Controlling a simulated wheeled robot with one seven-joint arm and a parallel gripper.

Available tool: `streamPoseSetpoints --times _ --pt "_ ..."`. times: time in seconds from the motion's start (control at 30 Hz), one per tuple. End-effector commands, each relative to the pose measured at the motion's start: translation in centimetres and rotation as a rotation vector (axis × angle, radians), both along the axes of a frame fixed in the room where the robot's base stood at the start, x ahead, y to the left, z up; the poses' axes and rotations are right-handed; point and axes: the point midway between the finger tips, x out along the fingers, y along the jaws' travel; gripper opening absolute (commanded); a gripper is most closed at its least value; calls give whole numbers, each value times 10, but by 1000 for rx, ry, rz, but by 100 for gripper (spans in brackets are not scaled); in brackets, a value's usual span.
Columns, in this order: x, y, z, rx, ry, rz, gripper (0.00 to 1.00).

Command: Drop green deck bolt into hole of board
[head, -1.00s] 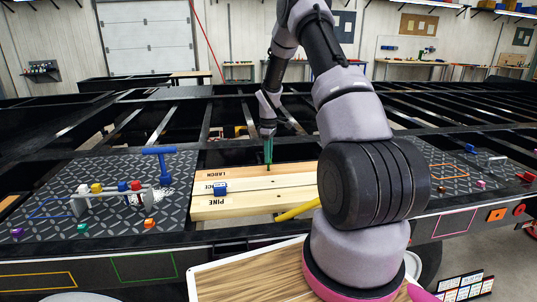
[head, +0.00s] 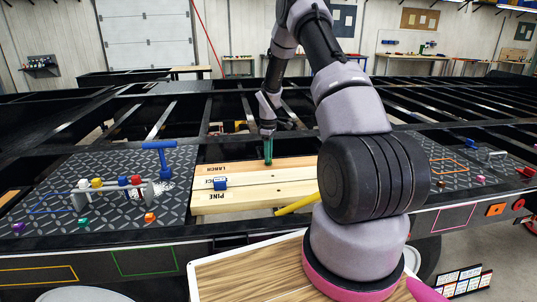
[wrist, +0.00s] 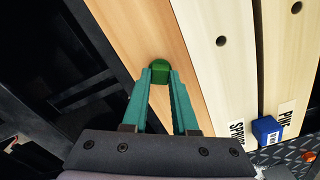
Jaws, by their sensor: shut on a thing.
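My gripper (head: 268,161) points down over the LARCH board (head: 240,167), the farthest of three pale boards in the head view. In the wrist view its teal fingers (wrist: 160,80) are shut on the green deck bolt (wrist: 160,70), whose rounded head shows between the fingertips. The bolt is over the LARCH board (wrist: 150,20). Its shank and any hole beneath it are hidden, so I cannot tell how deep it sits. The SPRUCE board (wrist: 215,80) has an open hole (wrist: 222,41), and the PINE board (wrist: 282,60) has another.
A blue block (head: 220,183) sits on the boards near their labelled ends. A blue T-shaped tool (head: 160,158) and a rack of coloured pieces (head: 110,190) stand on the left deck plate. A yellow bar (head: 297,204) lies near the front. Open gaps lie between the black frame beams.

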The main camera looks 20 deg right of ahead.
Motion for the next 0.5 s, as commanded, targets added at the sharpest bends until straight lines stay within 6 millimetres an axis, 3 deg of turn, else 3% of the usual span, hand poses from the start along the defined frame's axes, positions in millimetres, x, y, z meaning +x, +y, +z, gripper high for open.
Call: streamPoseSetpoints --times 0.23,0.27,0.3,0.33,0.5 --pt "0 0 -6 0 0 -1 0" --pt "0 0 -5 0 0 -1 38" --pt "0 0 -5 0 0 -1 53" --pt "0 0 -5 0 0 -1 62" --pt "0 0 -5 0 0 0 62"
